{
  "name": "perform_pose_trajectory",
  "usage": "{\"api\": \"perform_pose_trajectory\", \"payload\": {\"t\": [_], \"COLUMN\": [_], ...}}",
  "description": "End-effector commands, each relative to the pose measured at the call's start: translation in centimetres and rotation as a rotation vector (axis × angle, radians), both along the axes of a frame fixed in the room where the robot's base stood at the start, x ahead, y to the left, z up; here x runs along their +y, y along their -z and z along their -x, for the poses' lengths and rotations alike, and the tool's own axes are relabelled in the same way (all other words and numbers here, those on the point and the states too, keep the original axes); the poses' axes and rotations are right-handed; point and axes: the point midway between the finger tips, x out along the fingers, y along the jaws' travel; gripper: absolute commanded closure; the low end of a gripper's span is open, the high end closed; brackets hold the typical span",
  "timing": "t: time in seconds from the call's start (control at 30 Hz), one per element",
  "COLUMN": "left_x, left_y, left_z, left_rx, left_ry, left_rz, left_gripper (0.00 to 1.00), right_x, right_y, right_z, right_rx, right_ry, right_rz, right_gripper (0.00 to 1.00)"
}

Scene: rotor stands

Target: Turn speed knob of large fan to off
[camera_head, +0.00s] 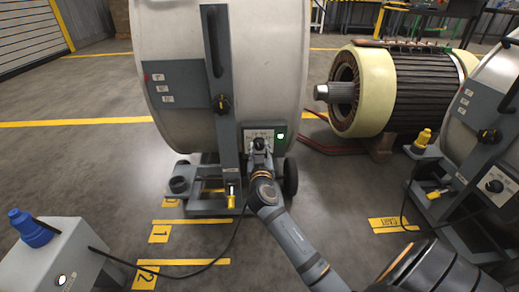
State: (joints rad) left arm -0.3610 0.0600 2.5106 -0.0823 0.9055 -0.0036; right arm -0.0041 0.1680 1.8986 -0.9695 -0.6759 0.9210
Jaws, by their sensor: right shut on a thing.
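The large fan (270,60) is a big pale drum on a grey wheeled frame, in the head view's upper middle. Its control panel (249,133) is low on the right of the frame, with a lit green lamp (281,136). My right gripper (259,145) is at this panel, shut on the speed knob. The gripper covers the knob, so its pointer setting cannot be read. Another black and yellow knob (222,104) sits higher on the grey upright. My left gripper is not in view.
A second fan (479,130) stands at the right edge. A large motor rotor (400,90) lies behind, right of centre. A grey box (55,262) with a blue plug (32,230) is at lower left. A black cable (215,258) crosses the floor.

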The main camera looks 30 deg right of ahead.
Motion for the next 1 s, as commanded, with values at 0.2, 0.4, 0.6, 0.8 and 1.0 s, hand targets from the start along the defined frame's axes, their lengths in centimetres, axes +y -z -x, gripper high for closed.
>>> {"api": "perform_pose_trajectory", "payload": {"t": [0.2, 0.4, 0.6, 0.8, 1.0], "left_x": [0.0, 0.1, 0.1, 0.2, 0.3], "left_y": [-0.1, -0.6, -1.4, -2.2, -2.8], "left_z": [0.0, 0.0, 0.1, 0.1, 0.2], "left_rx": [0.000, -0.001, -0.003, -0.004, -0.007], "left_ry": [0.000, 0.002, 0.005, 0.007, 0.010], "left_rz": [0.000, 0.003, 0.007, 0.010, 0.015], "left_gripper": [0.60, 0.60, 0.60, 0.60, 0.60], "right_x": [0.0, 0.0, 0.0, 0.0, 0.0], "right_y": [0.0, 0.0, -0.2, -0.1, -0.1], "right_z": [0.0, 0.0, 0.0, 0.0, 0.0], "right_rx": [0.009, 0.053, 0.131, 0.217, 0.290], "right_ry": [0.000, 0.000, 0.000, -0.001, 0.000], "right_rz": [0.013, 0.083, 0.212, 0.350, 0.469], "right_gripper": [0.97, 0.97, 0.97, 0.97, 0.97]}}
